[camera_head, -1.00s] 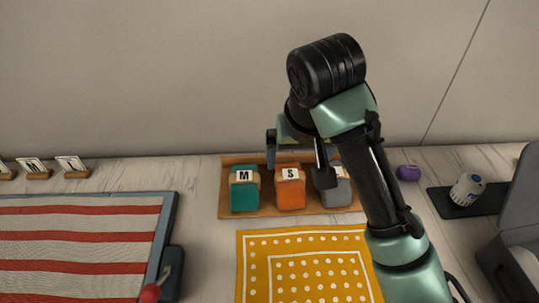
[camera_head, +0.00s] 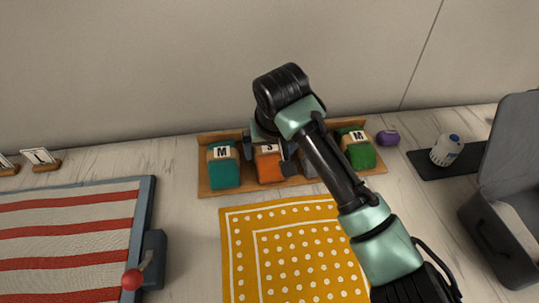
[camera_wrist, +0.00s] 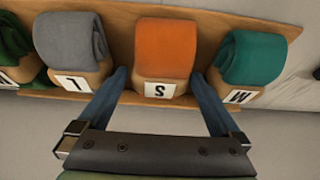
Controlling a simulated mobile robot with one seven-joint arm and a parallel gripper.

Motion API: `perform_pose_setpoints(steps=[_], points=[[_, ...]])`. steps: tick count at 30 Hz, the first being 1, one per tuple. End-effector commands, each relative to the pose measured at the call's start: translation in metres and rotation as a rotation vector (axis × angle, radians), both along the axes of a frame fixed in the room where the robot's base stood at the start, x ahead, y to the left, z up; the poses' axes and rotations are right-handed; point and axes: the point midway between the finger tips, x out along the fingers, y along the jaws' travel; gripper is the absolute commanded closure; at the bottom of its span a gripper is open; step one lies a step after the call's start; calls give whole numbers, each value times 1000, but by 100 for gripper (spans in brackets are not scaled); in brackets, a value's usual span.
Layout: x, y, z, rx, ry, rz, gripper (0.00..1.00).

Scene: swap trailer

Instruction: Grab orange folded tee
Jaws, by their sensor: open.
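The orange folded tee (camera_head: 268,167) sits on the wooden tray (camera_head: 205,183) with a band marked S, between the teal and grey tees. In the wrist view the orange tee (camera_wrist: 167,48) lies ahead of my gripper (camera_wrist: 160,85), between the lines of its two blue fingers. The fingers are open, one on each side of the S label, and hold nothing. In the head view my gripper (camera_head: 268,150) is over the tray at the orange tee, and my arm hides part of the grey tee. Contact with the tee cannot be told.
The teal tee (camera_head: 224,172) is close on the left, the grey tee (camera_wrist: 70,40) close on the other side, and a green tee (camera_head: 358,152) at the right end. A yellow dotted cloth (camera_head: 290,250) lies in front. A grey case (camera_head: 505,220) stands right.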

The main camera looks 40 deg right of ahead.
Motion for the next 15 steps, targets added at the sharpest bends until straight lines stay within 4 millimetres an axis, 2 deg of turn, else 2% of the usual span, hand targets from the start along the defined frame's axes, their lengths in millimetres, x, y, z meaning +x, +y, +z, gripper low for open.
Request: perform_pose_setpoints(steps=[3,9,11,15], points=[[3,-1,-7,0,0,0,0],[3,-1,-8,0,0,0,0],[3,-1,-7,0,0,0,9],[3,-1,-7,0,0,0,34]])
